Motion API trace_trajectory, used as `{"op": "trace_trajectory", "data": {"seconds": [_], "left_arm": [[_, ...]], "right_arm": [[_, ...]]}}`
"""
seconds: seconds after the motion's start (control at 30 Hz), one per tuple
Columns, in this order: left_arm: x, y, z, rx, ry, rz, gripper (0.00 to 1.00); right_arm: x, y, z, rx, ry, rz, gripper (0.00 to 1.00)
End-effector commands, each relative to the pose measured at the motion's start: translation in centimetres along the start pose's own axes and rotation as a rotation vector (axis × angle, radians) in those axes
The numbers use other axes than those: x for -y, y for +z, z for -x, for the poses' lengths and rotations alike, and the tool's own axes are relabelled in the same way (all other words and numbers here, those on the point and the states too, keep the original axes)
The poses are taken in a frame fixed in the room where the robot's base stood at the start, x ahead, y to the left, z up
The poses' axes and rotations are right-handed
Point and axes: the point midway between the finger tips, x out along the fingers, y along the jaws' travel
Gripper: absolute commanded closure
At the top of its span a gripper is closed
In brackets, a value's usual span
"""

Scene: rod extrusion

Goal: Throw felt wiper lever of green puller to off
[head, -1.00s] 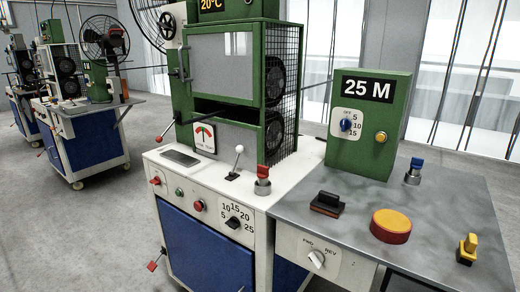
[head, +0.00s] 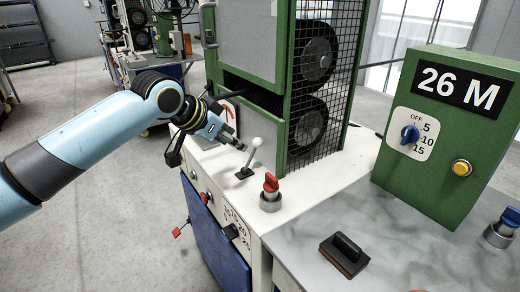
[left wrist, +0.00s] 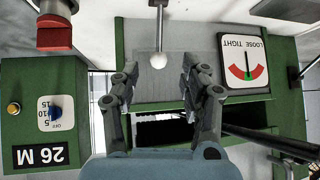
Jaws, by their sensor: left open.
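The white-knobbed lever (head: 256,143) stands on the white top of the green puller (head: 284,95), its stick tilted to the right from a black base. My left gripper (head: 241,147) reaches in from the left, just left of the knob. In the left wrist view, which looks upside down, the white knob (left wrist: 159,61) shows between the tips of my open left gripper (left wrist: 160,76). Nothing is held, and I cannot tell whether a finger touches the knob. My right gripper is not in view.
A red-topped switch (head: 270,185) stands right of the lever. The LOOSE TIGHT gauge (left wrist: 245,62) is beside the fingers. A green box reading 26 M (head: 445,135) and a black-handled block (head: 345,254) are on the grey table. The mesh guard (head: 330,80) rises behind.

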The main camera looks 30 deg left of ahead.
Motion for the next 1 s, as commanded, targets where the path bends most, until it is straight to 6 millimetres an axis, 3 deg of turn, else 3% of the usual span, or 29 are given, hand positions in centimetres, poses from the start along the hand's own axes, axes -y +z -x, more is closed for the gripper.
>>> {"op": "trace_trajectory", "data": {"seconds": [0.2, 0.5, 0.93, 1.0], "left_arm": [[-0.1, 0.1, -4.0, 0.000, 0.003, 0.008, 0.55], [-0.1, 0.2, -9.2, 0.002, 0.002, 0.005, 0.55], [-0.1, 0.1, -10.3, 0.001, 0.001, 0.002, 0.55], [-0.1, 0.2, -10.2, 0.001, 0.001, 0.002, 0.64]], "right_arm": [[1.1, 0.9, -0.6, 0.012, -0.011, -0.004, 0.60], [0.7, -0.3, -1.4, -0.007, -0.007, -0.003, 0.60], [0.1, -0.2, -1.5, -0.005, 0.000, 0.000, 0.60], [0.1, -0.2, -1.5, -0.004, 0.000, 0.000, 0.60]]}}
